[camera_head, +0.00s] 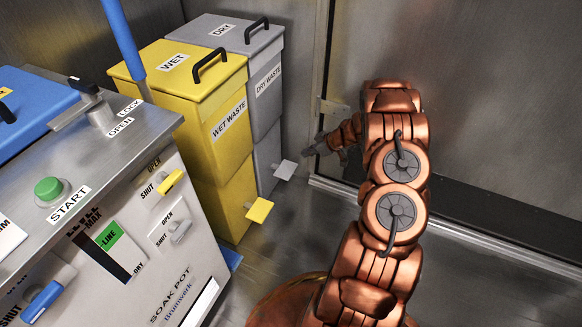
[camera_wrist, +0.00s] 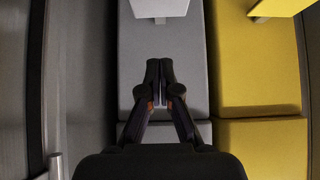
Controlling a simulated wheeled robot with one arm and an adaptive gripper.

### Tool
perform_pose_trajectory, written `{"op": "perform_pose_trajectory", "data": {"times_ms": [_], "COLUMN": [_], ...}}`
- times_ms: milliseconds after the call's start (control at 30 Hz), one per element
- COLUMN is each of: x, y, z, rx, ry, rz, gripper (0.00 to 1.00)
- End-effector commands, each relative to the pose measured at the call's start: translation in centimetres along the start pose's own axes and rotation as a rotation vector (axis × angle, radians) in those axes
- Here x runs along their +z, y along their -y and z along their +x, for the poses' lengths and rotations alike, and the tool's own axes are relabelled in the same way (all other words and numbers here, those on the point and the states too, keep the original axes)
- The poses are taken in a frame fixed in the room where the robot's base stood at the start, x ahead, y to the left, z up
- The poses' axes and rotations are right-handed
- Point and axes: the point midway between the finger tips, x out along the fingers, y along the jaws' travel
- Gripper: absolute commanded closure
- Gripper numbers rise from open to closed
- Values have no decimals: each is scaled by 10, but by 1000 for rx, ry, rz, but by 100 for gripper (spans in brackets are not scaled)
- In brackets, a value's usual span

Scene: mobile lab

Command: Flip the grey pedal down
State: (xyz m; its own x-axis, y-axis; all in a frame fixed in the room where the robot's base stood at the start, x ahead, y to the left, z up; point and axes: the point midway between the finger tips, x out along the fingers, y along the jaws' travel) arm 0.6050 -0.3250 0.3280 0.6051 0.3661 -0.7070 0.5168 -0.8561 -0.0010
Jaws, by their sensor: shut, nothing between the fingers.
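The grey pedal (camera_head: 285,170) sticks out near the foot of the grey DRY WASTE bin (camera_head: 267,100). In the wrist view the grey pedal (camera_wrist: 160,8) is at the top edge, partly cut off by the frame. My gripper (camera_head: 311,151) is just right of the pedal in the head view, its fingers pointing toward the bin. In the wrist view my gripper (camera_wrist: 160,66) is shut and empty. Its fingertips are in front of the grey bin face, in line with the pedal, with a visible gap between them.
The yellow WET WASTE bin (camera_head: 205,110) with its yellow pedal (camera_head: 259,210) stands beside the grey bin. A metal machine (camera_head: 120,150) with switches fills the left. A wall panel (camera_head: 480,100) stands behind my arm. Some floor (camera_head: 285,235) is clear before the bins.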

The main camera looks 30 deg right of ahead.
Motion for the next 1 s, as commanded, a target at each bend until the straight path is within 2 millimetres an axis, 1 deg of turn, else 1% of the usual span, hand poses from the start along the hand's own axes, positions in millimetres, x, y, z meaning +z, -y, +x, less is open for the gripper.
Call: {"op": "perform_pose_trajectory", "data": {"times_ms": [167,267,367,467,867,900,1000], "x": [0,0,1,2,3,10,21], "y": [0,0,1,1,1,0,0], "z": [4,11,22,37,107,112,121], "rx": [0,-1,-2,-2,-2,-1,1], "ry": [0,0,-1,-1,0,0,-1], "rz": [-1,-1,0,0,-2,2,2], "gripper": [100,100,100,100,100,100,100]}}
